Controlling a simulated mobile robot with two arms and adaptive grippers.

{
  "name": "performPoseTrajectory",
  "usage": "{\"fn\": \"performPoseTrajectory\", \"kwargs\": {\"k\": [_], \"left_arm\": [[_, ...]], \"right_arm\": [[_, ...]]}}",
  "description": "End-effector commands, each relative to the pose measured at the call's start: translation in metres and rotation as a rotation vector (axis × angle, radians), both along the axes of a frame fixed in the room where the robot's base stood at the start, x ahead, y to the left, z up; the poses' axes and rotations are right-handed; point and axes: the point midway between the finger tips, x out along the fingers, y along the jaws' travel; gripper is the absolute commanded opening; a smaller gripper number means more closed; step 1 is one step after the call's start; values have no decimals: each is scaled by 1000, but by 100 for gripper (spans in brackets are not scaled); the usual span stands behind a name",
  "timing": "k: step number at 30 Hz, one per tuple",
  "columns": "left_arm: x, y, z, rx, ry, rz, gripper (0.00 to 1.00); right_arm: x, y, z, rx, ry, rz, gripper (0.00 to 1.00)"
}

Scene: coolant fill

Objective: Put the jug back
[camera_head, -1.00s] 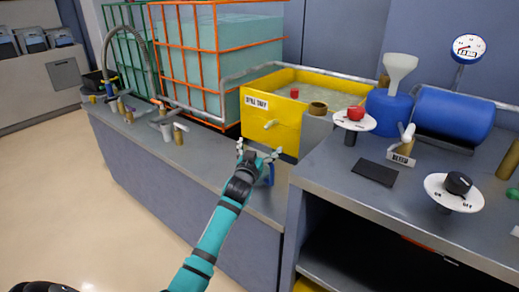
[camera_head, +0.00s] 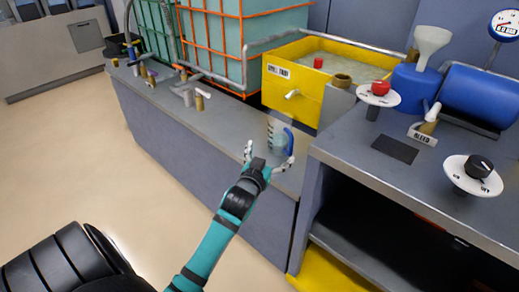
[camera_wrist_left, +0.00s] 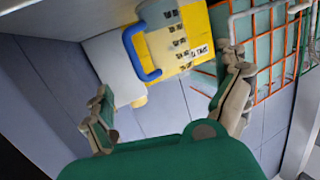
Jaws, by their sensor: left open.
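The jug (camera_head: 276,134) is clear with a blue handle and stands upright on the low grey counter, in front of the yellow tank (camera_head: 306,101). In the left wrist view the blue handle (camera_wrist_left: 133,54) shows beyond my fingers, with dark marks on the jug's clear wall. My left gripper (camera_head: 270,157) is open and empty, on the near side of the jug, with its fingers spread. In the left wrist view the gripper (camera_wrist_left: 168,98) has nothing between its fingers, and a gap shows between them and the handle. My right gripper is not in view.
A white spout (camera_head: 291,94) sticks out of the tank above the jug. Brass valves (camera_head: 199,102) stand on the counter to the left. The higher bench (camera_head: 350,150) on the right holds a blue funnel container (camera_head: 414,90) and knobs.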

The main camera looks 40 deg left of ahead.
Motion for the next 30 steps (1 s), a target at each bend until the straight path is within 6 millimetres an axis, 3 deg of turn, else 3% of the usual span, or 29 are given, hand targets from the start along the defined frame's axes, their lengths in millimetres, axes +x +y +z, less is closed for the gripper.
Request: {"fn": "performPoseTrajectory", "kwargs": {"k": [1, 5, 6, 9, 12, 15, 18, 30], "left_arm": [[-15, -15, -35, -10, 109, -20, 100], [-77, -64, -125, -34, 440, -99, 100], [-102, -79, -150, -40, 547, -129, 100], [-166, -115, -198, -55, 785, -209, 100], [-223, -143, -227, -64, 974, -284, 100], [-263, -161, -240, -71, 1097, -340, 100], [-283, -169, -246, -75, 1158, -367, 100], [-286, -171, -247, -75, 1170, -372, 100]], "right_arm": [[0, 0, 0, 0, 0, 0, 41], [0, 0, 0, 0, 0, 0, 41], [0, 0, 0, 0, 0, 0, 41], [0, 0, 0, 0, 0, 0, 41], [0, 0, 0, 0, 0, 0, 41], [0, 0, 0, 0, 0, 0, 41], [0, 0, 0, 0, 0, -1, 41], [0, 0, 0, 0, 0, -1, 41]]}}
